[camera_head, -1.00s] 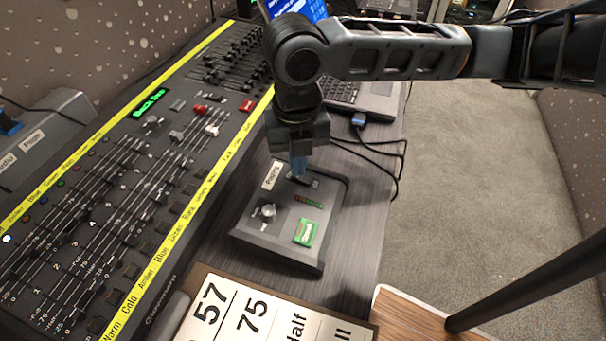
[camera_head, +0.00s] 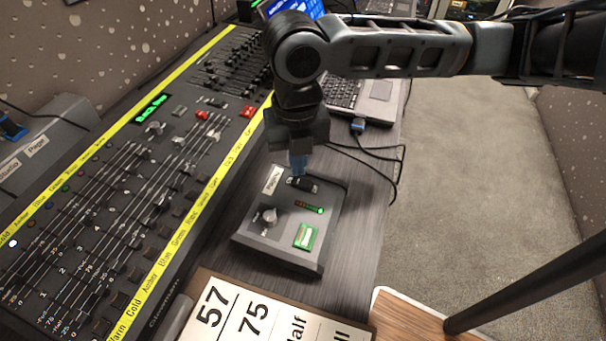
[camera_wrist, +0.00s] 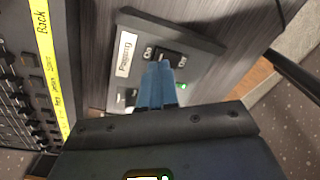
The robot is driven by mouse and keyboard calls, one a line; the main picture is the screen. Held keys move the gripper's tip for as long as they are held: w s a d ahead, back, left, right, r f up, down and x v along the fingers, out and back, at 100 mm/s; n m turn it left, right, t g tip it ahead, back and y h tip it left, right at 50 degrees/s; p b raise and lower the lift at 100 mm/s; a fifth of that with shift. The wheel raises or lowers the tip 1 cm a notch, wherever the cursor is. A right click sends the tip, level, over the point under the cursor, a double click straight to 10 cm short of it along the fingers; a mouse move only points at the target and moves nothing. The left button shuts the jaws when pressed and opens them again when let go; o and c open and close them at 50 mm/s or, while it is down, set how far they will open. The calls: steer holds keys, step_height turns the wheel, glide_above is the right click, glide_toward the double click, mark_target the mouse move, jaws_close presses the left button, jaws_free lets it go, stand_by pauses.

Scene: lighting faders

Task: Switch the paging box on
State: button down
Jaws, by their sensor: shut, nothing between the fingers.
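The paging box (camera_head: 283,238) is a dark sloped unit on the desk, with a white "Paging" label (camera_head: 272,180). Its black rocker switch (camera_head: 302,184) is near the top edge; in the wrist view the switch (camera_wrist: 167,56) sits between "On" at left and "Off" at right. A small light (camera_head: 320,210) on the box glows green, also seen in the wrist view (camera_wrist: 183,86). My gripper (camera_head: 298,170) is shut and empty, its blue fingertips (camera_wrist: 158,66) at the switch; whether they touch it I cannot tell. The fingers hide part of the box in the wrist view.
A large fader console (camera_head: 120,215) with a yellow strip lies left of the box. A laptop (camera_head: 375,100) with cables is behind. A board with large numbers (camera_head: 255,318) is in front. The box also bears a knob (camera_head: 268,216) and a green patch (camera_head: 305,237).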

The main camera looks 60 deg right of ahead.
mark_target(298, 181)
step_height(298, 181, up, 4)
steer(key=p, duration=0.3)
steer(key=shift+r, duration=0.25)
stand_by(0.4)
